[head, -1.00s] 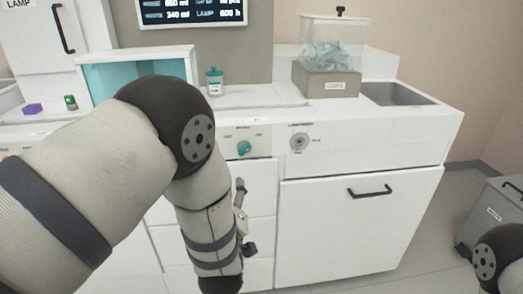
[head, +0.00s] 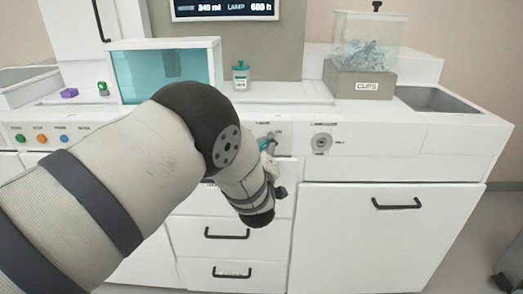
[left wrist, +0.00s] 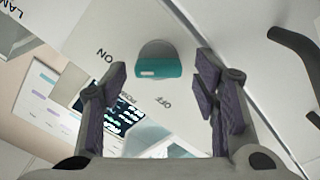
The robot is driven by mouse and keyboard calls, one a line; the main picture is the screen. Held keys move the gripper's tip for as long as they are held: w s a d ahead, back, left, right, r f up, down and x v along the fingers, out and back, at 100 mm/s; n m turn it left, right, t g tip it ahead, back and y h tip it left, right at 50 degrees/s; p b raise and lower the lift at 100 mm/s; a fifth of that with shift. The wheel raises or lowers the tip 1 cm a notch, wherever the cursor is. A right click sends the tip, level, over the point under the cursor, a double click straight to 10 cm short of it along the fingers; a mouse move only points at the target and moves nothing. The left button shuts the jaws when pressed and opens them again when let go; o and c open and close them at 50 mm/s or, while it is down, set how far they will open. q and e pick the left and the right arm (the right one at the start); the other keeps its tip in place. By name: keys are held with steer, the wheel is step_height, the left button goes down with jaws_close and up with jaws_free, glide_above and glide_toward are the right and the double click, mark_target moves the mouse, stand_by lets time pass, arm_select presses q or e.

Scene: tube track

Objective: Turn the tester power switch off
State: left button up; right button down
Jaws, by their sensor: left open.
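The power switch (left wrist: 158,66) is a teal rotary knob on a white panel, with ON and OFF lettering beside it in the left wrist view. A white mark sits at the left part of its bar, on the ON-lettered side. In the head view the switch (head: 263,144) is partly hidden by my left gripper (head: 270,158). In the left wrist view my left gripper (left wrist: 162,78) is open and empty, with a finger on each side of the knob. I cannot tell whether either finger touches it. My right gripper is not in view.
A silver round lock (head: 322,142) is right of the switch on the same panel. Drawer handles (head: 227,233) stick out below. A teal-lidded jar (head: 241,75) and a CLIPS box (head: 360,82) stand on the counter. Coloured buttons (head: 42,139) are at the left.

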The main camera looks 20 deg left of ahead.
arm_select(q)
steer(key=shift+w+r, duration=0.1)
steer(key=c, duration=1.2)
steer(key=shift+o, duration=0.2)
steer(key=shift+n, duration=0.3)
steer(key=n, duration=0.2)
steer(key=shift+a+n+p, duration=0.1)
steer(key=shift+n+p, duration=0.3)
steer(key=shift+f+n+b, duration=0.15)
steer(key=shift+n, duration=2.25)
steer(key=shift+f+n+b, duration=0.1)
steer(key=shift+f+n, duration=0.1)
steer(key=shift+n, duration=2.2)
steer(key=shift+f+n+b, duration=0.15)
steer(key=shift+n, duration=2.25)
